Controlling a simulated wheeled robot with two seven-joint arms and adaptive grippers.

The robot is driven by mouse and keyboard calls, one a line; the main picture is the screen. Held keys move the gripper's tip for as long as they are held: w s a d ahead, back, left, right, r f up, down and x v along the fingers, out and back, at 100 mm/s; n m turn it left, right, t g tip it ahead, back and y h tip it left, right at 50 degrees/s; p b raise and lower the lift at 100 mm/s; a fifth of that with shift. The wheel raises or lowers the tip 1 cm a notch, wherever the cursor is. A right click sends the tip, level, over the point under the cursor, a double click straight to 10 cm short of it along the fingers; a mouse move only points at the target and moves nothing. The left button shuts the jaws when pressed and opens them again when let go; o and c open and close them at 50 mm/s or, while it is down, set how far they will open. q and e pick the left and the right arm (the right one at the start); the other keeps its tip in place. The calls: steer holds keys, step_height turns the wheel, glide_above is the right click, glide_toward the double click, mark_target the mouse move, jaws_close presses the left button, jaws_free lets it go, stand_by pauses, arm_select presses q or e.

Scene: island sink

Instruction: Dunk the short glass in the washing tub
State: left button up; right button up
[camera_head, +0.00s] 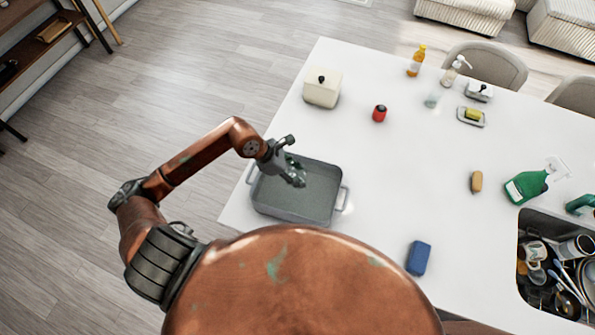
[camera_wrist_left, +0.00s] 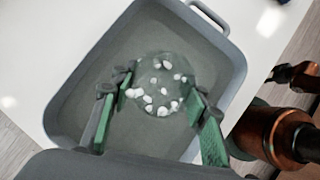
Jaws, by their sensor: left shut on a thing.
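The washing tub (camera_head: 290,206) is a grey rectangular basin with a handle at each end, on the left front part of the white counter. My left gripper (camera_head: 296,178) reaches over it from the left. In the left wrist view, its green-padded fingers (camera_wrist_left: 157,108) are shut on the short glass (camera_wrist_left: 160,70), a clear round thing marked with white spots. The glass is seen against the tub floor (camera_wrist_left: 95,75); how deep it sits is hard to tell. In the head view the glass is hardly visible at the fingers. My right gripper does not show.
A cream lidded box (camera_head: 322,91) and a red timer-like object (camera_head: 379,113) stand behind the tub. A blue sponge (camera_head: 419,258) lies at the front. A sink (camera_head: 537,226) full of dishes is at right. Bottles (camera_head: 416,62) stand at the back.

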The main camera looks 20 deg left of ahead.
arm_select(q)
steer(key=shift+f, duration=0.6)
steer(key=shift+s+f+b, duration=0.15)
steer(key=shift+f+b, duration=0.4)
steer(key=shift+f, duration=0.6)
step_height(320, 180, down, 5)
steer(key=b, duration=0.5)
steer(key=shift+f+b, duration=0.6)
steer(key=shift+f, duration=0.15)
steer(key=shift+f+b, duration=0.4)
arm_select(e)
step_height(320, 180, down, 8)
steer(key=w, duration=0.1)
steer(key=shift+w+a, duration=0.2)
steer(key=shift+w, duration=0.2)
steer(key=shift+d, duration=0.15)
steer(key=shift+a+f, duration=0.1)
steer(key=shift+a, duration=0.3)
